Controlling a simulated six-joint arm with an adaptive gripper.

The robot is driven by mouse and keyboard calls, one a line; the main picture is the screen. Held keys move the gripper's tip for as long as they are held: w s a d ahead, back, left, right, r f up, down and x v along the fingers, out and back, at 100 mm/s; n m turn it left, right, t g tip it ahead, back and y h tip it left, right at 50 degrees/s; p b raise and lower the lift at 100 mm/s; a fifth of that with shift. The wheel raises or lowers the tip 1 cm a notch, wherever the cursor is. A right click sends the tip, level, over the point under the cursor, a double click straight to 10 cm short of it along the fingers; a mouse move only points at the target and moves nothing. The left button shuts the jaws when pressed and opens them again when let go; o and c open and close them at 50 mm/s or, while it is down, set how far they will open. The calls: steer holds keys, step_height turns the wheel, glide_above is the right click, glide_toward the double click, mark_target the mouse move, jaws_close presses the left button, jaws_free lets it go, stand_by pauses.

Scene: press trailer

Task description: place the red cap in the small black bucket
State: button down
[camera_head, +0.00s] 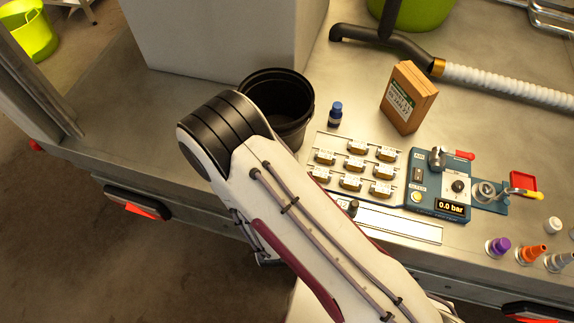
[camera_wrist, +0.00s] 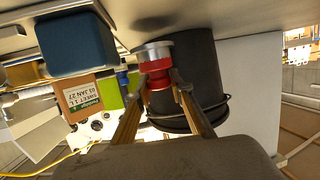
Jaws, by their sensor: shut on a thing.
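The red cap (camera_wrist: 157,78), with a silver-grey disc at one end, is in the wrist view between the two tan fingers of my gripper (camera_wrist: 158,88). My gripper is shut on it. The small black bucket (camera_wrist: 205,75) appears right behind the cap and fingers in that view; whether they touch cannot be told. In the head view the black bucket (camera_head: 296,136) stands upright on the metal bench, partly covered by my arm. My gripper and the held cap are hidden behind my arm there.
A blue bottle (camera_head: 335,114) and a brown carton (camera_head: 408,97) stand right of the bucket. A rack of small labelled parts (camera_head: 352,161) and a blue gauge panel (camera_head: 432,207) lie nearer. A large pale box (camera_head: 225,40) stands behind the bucket.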

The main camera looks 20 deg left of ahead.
steer(key=shift+r, duration=3.75)
steer(key=shift+a, duration=0.1)
